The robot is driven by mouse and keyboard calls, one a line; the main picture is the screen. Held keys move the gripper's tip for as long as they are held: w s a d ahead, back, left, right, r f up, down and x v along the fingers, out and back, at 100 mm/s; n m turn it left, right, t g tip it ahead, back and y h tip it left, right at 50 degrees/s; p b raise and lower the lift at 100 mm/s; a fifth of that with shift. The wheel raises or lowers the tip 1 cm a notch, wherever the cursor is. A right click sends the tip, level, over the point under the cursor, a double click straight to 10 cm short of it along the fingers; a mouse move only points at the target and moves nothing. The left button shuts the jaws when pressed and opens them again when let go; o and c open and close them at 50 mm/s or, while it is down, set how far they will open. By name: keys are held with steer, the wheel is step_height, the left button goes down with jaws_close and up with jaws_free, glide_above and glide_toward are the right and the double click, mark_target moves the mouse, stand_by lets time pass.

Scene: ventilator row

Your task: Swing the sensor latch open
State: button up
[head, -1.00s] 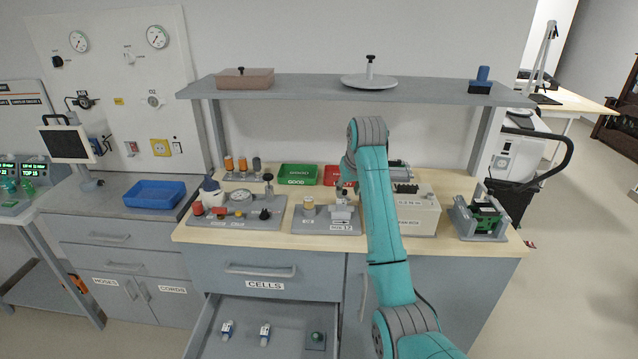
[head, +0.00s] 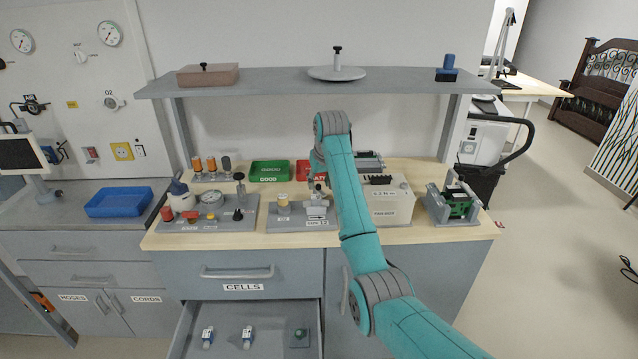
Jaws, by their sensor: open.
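A grey fixture plate (head: 290,226) stands on the bench, with a cream-topped cylinder (head: 283,202) at its left and a small pale block (head: 317,208) at its right, above a small label. The sensor latch is not clearly distinguishable; the parts near the pale block are too small to tell. My gripper (head: 318,190) points down just above the pale block, partly hidden by my teal arm. It is open, and nothing shows in it. I cannot tell whether it touches the block.
Left is a plate with a round gauge (head: 210,198). Right are a pale box (head: 388,205) and a green-board fixture (head: 457,205). Green (head: 270,171) and red (head: 303,171) trays sit behind. The shelf (head: 290,83) hangs above.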

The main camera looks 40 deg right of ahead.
steer(key=shift+w+f, duration=0.2)
steer(key=shift+f, duration=0.35)
jaws_close()
